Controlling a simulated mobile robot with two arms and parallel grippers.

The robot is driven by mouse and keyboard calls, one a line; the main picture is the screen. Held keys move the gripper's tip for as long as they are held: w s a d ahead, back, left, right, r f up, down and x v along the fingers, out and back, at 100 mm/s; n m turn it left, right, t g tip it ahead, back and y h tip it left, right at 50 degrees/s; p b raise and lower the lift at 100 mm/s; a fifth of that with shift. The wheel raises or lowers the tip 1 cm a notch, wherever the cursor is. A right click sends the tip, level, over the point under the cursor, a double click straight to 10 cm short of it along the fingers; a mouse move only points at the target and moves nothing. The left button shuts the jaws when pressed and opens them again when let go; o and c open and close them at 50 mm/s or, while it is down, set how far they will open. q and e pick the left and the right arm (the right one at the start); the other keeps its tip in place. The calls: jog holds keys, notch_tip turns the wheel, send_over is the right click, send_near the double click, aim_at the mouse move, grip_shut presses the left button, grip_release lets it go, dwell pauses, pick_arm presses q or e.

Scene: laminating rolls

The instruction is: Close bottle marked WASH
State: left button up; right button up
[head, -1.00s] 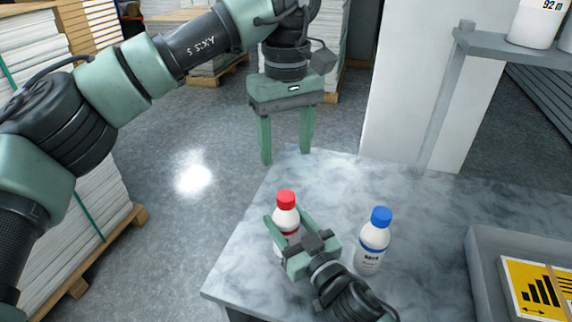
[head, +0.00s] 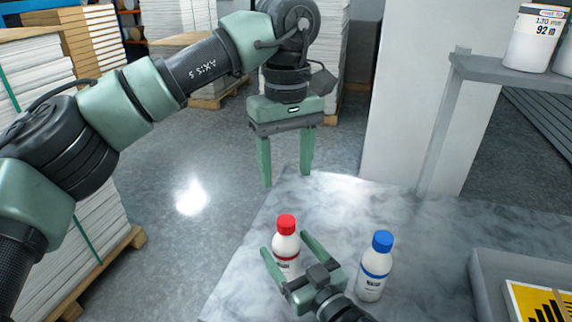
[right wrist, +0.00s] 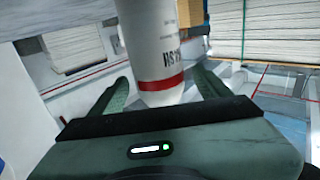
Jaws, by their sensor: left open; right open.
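A white bottle with a red cap (head: 286,258) stands upright on the marbled table, its cap on top. My right gripper (head: 285,243) is open, with one finger on each side of this bottle. In the right wrist view the bottle's white body and red band (right wrist: 160,84) stand between the spread fingers, with a gap at each side; its label is only partly visible. A second white bottle with a blue cap (head: 373,270) stands upright to the right, its label too small to read. My left gripper (head: 286,178) is open and empty, pointing down near the table's far left corner.
The marbled table (head: 430,215) is clear behind the bottles. A grey tray (head: 490,272) holding a yellow sign (head: 535,300) is at the right. A grey shelf (head: 510,72) with white tubs (head: 535,38) stands above. Stacked pallets lie beyond the table.

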aim_at(293, 254)
jog(key=b+v, duration=0.1)
jog(key=v, duration=0.5)
jog(key=shift+s+d, duration=0.1)
jog(key=shift+s, duration=0.05)
